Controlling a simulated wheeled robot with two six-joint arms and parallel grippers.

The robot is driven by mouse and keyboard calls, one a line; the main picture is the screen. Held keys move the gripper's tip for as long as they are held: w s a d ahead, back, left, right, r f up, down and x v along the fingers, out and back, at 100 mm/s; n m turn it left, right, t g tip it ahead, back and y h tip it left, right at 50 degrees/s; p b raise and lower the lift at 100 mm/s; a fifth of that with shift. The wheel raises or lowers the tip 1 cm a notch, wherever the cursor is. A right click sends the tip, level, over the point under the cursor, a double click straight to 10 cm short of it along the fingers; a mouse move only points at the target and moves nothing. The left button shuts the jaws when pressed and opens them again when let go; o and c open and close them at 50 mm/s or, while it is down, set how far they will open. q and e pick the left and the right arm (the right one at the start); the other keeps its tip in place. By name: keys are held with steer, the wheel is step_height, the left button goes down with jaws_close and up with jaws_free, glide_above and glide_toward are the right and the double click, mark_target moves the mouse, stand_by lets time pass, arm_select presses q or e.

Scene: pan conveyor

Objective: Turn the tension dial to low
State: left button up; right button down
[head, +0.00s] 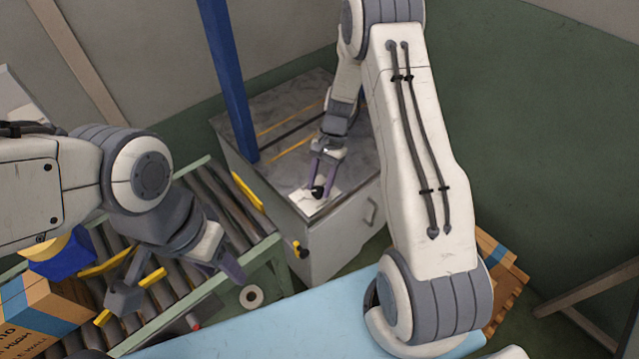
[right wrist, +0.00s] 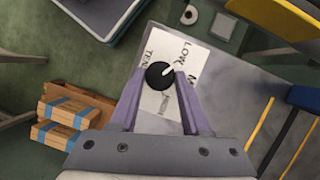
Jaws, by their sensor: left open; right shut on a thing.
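The tension dial is a round black knob (right wrist: 157,76) with a white pointer, on a white label plate (right wrist: 165,104) lettered LOW, TEN and partly hidden words. Its pointer faces up and right in the right wrist view, between LOW and a word starting with M. My right gripper (right wrist: 162,80) is shut on the knob, one purple finger on each side. In the head view my right gripper (head: 321,182) reaches down to the knob at the near corner of the grey cabinet top (head: 275,145). My left gripper (head: 228,268) is open above the conveyor, away from the dial.
A roller conveyor (head: 208,185) with a green frame runs at the left. A pale blue surface (head: 300,325) lies in front. Cardboard boxes (head: 40,305) sit at lower left, and more stacked boxes (right wrist: 70,120) stand on the floor.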

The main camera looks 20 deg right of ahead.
steer(key=shift+c, duration=1.9)
jaws_free()
steer(key=v, duration=1)
steer(key=shift+r+b, duration=0.2)
steer(key=shift+b, duration=0.15)
